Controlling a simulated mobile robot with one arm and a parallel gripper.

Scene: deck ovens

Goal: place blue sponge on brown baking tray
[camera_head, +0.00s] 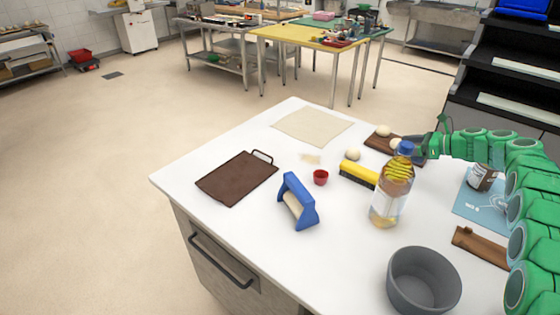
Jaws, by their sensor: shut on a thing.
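The brown baking tray (235,181) lies flat on the white counter at the left, with a dark wire handle at its far right corner. Its surface is bare. My gripper (420,151) is at the right, beyond the oil bottle and beside the wooden board, well apart from the tray. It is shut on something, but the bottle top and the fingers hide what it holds. I cannot make out a blue sponge clearly anywhere.
An oil bottle (391,193) with a blue cap stands before my gripper. A yellow-topped brush (358,174), red cup (320,177), blue-handled roller (298,201) and grey bowl (423,281) stand nearby. Dough balls rest on a wooden board (374,143).

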